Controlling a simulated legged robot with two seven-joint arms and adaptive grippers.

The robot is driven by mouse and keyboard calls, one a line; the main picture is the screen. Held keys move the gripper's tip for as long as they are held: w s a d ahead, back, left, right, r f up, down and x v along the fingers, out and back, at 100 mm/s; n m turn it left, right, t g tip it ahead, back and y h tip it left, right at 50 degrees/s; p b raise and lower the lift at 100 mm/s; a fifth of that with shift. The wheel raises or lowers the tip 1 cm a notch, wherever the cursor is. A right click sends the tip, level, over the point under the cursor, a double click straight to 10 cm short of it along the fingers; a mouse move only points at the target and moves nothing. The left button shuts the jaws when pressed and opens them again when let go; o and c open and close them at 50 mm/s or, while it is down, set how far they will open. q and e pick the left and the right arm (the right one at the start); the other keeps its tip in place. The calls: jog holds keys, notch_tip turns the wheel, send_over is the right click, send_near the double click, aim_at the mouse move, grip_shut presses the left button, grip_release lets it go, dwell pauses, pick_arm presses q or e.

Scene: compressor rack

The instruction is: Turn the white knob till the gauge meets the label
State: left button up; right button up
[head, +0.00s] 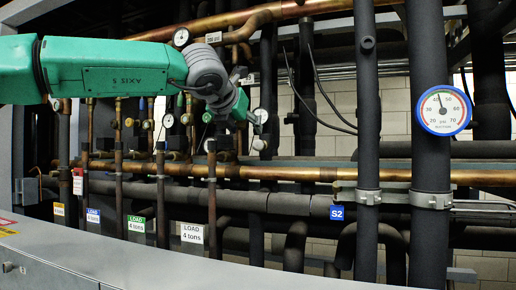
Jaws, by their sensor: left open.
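My left arm comes in from the left and its left gripper (250,117) is at the pipe row left of centre, small and seen from the side. It is open. A small pale round part (261,115) is right at its fingertips, and another whitish knob-like part (259,144) is just below. I cannot tell which is the white knob, or whether the gripper touches either. The large suction gauge (443,110), blue and red rimmed, is at the right; its needle points up, slightly left, near 40. My right gripper is not in view.
Several vertical pipes with small gauges and valves stand behind my arm. White load tags (192,233) hang at lower left. A copper pipe (290,173) crosses the middle. Thick black pipes (367,120) stand between the gripper and the large gauge. A grey ledge (90,262) runs along the front.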

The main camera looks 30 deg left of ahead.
aim_at(257, 144)
pick_arm(q)
jog(key=p+x, duration=0.1)
jog(key=x, duration=1)
jog(key=shift+w+a, duration=0.15)
grip_shut()
